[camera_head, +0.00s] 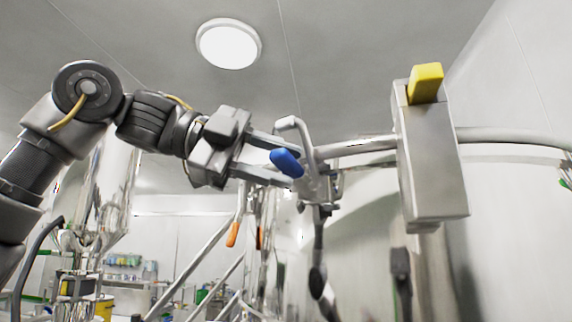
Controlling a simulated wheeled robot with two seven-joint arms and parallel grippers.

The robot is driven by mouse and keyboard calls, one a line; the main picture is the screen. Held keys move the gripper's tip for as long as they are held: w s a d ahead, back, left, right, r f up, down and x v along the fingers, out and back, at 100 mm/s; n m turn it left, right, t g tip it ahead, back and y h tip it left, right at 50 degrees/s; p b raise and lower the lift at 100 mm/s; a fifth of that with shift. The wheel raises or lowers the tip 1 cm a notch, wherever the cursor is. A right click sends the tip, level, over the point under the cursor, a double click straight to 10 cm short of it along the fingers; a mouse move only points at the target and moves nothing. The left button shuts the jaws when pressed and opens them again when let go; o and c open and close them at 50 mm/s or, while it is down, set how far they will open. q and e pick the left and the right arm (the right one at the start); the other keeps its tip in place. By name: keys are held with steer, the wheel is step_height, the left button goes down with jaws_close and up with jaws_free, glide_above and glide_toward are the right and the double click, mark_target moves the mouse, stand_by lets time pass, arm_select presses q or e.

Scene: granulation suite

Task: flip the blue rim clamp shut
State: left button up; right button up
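The blue rim clamp handle (287,163) shows near the middle of the head view, beside the metal clamp body (318,182) at the left end of a steel rim. My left gripper (283,158) comes in from the left with its two fingers apart, one above the other. The blue handle lies at the fingertips, in front of the gap. I cannot tell whether either finger touches it. A bent grey metal bar (295,128) stands just above the handle. My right gripper is not in view.
A steel box with a yellow top piece (426,83) sits on the rim to the right of the clamp. Steel tubes with orange tips (233,235) stand below my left gripper. Shelves and containers (130,266) are far back at the left. The space above the gripper is clear.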

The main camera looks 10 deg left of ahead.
arm_select(q)
steer(key=shift+w+d+f, duration=0.1)
steer(key=shift+d+f, duration=0.05)
steer(key=shift+d, duration=0.5)
steer(key=shift+a, duration=0.1)
jaws_close()
